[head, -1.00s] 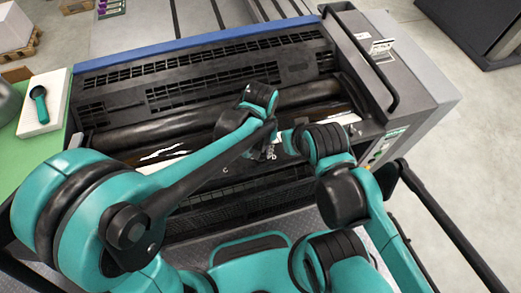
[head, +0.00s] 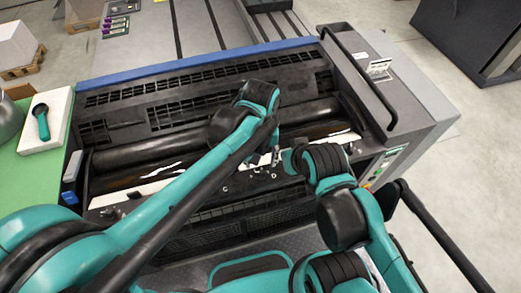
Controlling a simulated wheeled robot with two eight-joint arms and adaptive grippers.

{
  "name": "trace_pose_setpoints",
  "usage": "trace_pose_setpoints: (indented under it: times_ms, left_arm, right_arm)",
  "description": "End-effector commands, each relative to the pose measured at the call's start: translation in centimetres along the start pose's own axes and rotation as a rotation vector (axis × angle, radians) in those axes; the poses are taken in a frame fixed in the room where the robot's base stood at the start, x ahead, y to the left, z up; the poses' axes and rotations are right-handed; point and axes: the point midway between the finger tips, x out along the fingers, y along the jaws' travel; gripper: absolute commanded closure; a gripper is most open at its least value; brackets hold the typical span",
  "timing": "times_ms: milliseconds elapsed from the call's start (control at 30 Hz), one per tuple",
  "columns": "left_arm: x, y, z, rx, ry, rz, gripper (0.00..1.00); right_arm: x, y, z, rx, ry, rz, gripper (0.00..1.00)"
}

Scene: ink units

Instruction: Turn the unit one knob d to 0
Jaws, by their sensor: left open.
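Unit one is the dark ink unit (head: 200,85) with long black rollers, filling the middle of the head view. A row of small dark knobs runs along its front ledge, with a white letter c at one spot. Knob d cannot be made out for certain; my arms cover part of the row right of the c. My left gripper (head: 275,156) is small in view, open, low over the ledge right of the c. Whether it touches a knob cannot be told. My right arm's wrist is close to its right; the right gripper itself does not show.
A green surface (head: 30,170) on the left bears a white block (head: 58,107) with a teal-handled tool (head: 41,122). A black handrail (head: 440,235) stands at the right. A black bar handle (head: 365,75) crosses the unit's grey right housing (head: 415,95).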

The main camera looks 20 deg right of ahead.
Motion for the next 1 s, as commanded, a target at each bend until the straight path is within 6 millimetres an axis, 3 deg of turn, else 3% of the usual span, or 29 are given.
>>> trace_pose_setpoints:
  times_ms: [100, 300, 1000]
  left_arm:
    - [-2.5, 0.0, 0.0, 0.000, 0.000, 0.000, 0.48]
    - [-4.8, 0.0, 0.0, 0.000, 0.000, 0.000, 0.48]
    - [-5.3, 0.0, 0.0, 0.000, 0.000, 0.000, 0.48]
  right_arm:
    - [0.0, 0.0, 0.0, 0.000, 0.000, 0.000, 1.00]
    - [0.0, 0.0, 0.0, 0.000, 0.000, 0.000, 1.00]
    - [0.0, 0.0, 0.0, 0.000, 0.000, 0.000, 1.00]
